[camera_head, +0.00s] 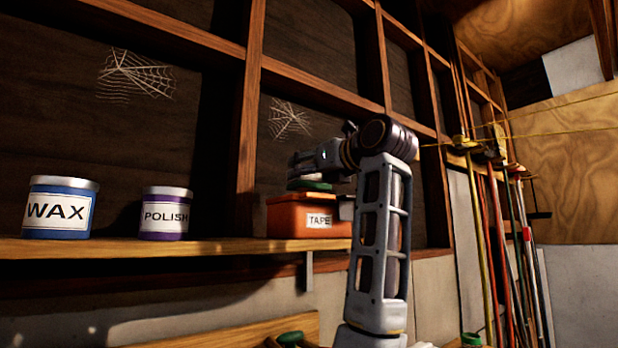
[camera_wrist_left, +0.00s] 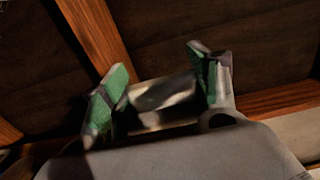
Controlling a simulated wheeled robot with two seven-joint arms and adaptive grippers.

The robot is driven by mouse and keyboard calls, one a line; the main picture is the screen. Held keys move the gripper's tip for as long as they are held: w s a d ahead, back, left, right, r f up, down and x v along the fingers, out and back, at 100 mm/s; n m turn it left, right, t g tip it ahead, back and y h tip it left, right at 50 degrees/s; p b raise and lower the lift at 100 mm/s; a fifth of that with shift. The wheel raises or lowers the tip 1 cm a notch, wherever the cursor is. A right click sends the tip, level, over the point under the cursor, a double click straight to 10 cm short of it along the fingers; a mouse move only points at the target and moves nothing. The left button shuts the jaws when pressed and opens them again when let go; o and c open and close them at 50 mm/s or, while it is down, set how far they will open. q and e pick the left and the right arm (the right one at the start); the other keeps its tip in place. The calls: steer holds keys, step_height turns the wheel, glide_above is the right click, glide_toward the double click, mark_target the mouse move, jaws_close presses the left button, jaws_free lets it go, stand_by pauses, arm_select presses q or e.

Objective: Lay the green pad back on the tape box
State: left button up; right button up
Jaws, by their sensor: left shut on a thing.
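The green pad (camera_head: 315,187) is a small round green piece under my left gripper (camera_head: 299,165), with a pale grey part above it. It is at the top of the orange tape box (camera_head: 283,217), which stands on the shelf with a white TAPE label. I cannot tell whether pad and box touch. In the left wrist view, my left gripper (camera_wrist_left: 158,88) has its green-faced fingers on both sides of a shiny greyish thing (camera_wrist_left: 165,96), seemingly the pad's upper part. The pad's green part is not clear there. My right gripper is not in view.
A blue WAX can (camera_head: 59,208) and a purple POLISH can (camera_head: 165,215) stand on the wooden shelf (camera_head: 130,247), left of the box. Wall studs rise behind. Long-handled tools (camera_head: 505,240) hang at the right. The shelf between POLISH and the box is clear.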

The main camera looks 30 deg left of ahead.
arm_select(q)
steer(key=shift+f, duration=0.75)
steer(key=shift+f, duration=0.2)
steer(key=o, duration=1.1)
steer(key=shift+r, duration=0.2)
